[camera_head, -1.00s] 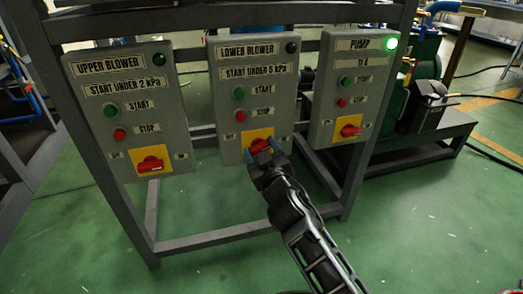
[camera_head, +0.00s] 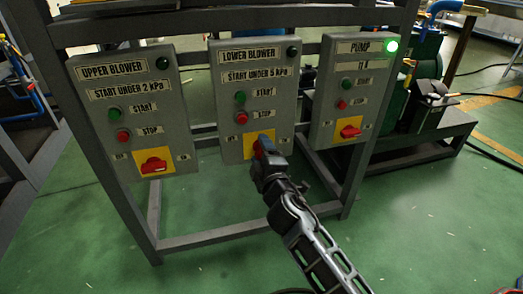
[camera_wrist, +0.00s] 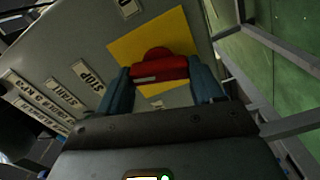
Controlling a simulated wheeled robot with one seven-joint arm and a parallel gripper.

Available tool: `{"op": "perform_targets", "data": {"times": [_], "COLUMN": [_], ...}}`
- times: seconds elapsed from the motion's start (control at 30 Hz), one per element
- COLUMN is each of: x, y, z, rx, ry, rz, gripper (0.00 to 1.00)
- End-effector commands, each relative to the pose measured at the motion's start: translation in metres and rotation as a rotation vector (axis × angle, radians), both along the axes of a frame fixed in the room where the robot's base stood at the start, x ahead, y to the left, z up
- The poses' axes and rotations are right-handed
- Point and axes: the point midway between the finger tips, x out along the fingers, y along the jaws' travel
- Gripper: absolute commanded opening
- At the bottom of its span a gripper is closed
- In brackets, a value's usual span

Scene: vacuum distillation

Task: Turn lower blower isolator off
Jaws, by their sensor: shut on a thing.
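The lower blower box (camera_head: 226,98) is the middle one of three grey control boxes. Its isolator is a red rotary handle (camera_wrist: 160,66) on a yellow plate (camera_wrist: 190,38). In the head view my gripper (camera_head: 262,147) covers much of the handle. In the wrist view my gripper (camera_wrist: 160,84) is shut on the red handle, with one blue finger on each side of it. In the head view the handle and fingers now look close to upright. The box's green start button (camera_head: 240,97) and red stop button (camera_head: 241,118) sit above. Its indicator lamp (camera_head: 291,51) is dark.
The upper blower box (camera_head: 100,125) stands to the left, with its red isolator handle (camera_head: 154,166). The pump box (camera_head: 330,105) stands to the right, with a lit green lamp (camera_head: 391,46). A grey metal frame (camera_head: 215,237) carries the boxes. Green floor lies in front.

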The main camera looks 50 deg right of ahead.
Motion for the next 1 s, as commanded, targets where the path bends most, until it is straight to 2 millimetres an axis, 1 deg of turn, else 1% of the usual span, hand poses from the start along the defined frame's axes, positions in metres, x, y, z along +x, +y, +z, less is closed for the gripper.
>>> {"op": "perform_targets", "data": {"times": [0.2,0.4,0.6,1.0], "x": [0.0004,0.0005,0.0004,0.0004], "y": [0.0015,0.0017,0.0015,0.0013], "z": [-0.0005,-0.0012,-0.0018,-0.0022], "rx": [-0.123,-0.198,-0.234,-0.244], "ry": [0.084,0.134,0.158,0.166], "rz": [0.003,0.003,0.003,0.002], "gripper": [0.36,0.36,0.35,0.36]}}
